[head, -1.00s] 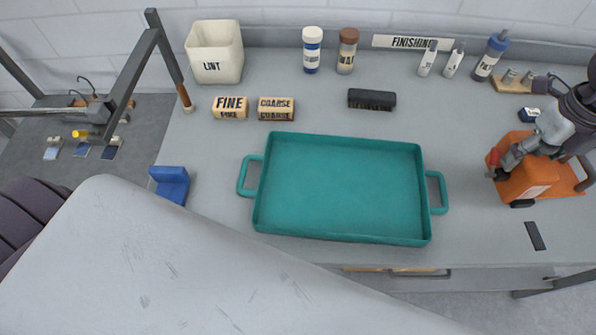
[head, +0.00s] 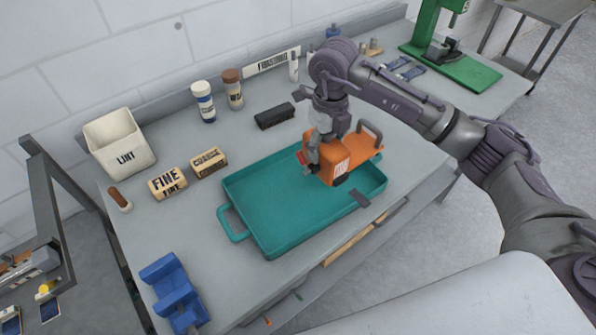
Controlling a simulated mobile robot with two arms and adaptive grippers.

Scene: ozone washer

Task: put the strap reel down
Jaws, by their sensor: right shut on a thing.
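The orange strap reel (head: 357,148) is held in my right gripper (head: 316,160), which is shut on it. In the head view the reel shows over the right part of the teal tray (head: 236,183). I cannot tell whether it touches the tray or hangs above it. A small dark piece (head: 360,198) shows at the tray's front right edge, below the reel. The gripper and reel hide part of the tray's right end. My left gripper is out of view.
A lint bin (head: 120,145), a FINE block (head: 167,183), a COARSE block (head: 208,162), two bottles and a dark brush (head: 274,116) stand behind the tray. A blue holder (head: 172,290) is at the front left. The tray's left part is empty.

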